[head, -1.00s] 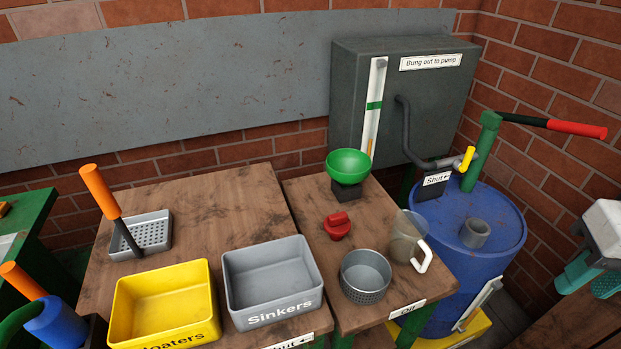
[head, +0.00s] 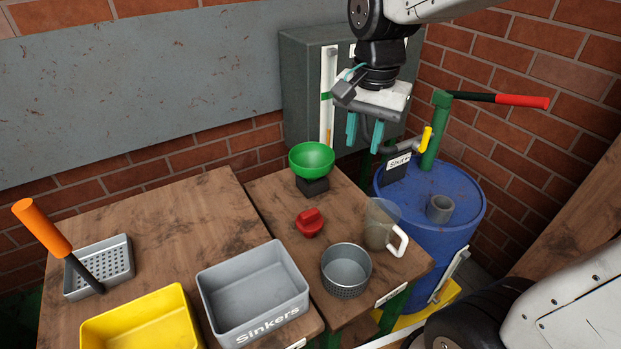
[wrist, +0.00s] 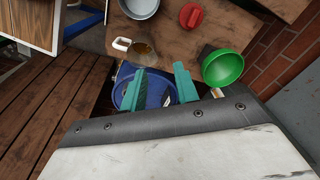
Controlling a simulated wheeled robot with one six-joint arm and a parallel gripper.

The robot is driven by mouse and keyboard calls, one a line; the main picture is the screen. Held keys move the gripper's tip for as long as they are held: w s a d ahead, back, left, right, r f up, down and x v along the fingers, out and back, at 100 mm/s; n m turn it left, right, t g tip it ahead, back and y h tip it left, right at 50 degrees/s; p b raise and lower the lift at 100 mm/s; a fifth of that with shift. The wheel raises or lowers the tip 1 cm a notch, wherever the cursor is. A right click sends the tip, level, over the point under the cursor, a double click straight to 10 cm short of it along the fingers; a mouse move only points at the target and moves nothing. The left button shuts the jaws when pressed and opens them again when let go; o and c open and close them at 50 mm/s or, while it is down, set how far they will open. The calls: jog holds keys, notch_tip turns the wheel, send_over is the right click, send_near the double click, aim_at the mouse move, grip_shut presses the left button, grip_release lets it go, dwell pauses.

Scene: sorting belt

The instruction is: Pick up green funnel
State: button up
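The green funnel (head: 311,158) sits mouth up on a small dark block (head: 312,186) at the back of the right-hand wooden table. It also shows in the wrist view (wrist: 223,67), to the right of my fingers. My gripper (head: 364,134) hangs above and to the right of the funnel, over the gap between table and blue drum, with its teal fingers pointing down. The fingers are apart with nothing between them. In the wrist view my gripper (wrist: 164,80) points toward the blue drum, clear of the funnel.
A red bung (head: 309,223), a metal strainer pot (head: 346,270) and a clear jug (head: 381,225) stand near the funnel. The grey Sinkers bin (head: 253,291) is to the left. The grey cabinet (head: 302,95) and the blue drum (head: 430,205) with its pump flank my arm.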

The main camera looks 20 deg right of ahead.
jog(key=w+a+f+m, duration=0.1)
jog(key=w+f+m, duration=0.5)
jog(key=w, duration=0.5)
jog(key=m, duration=0.5)
send_over(315, 176)
jog(key=shift+g, duration=0.4)
jog(key=f, duration=0.6)
jog(key=shift+d+f, duration=0.35)
jog(key=shift+f, duration=0.05)
jog(key=f, duration=0.8)
jog(key=shift+w+a, duration=0.15)
jog(key=shift+a, duration=0.15)
jog(key=shift+f, duration=0.15)
grip_shut()
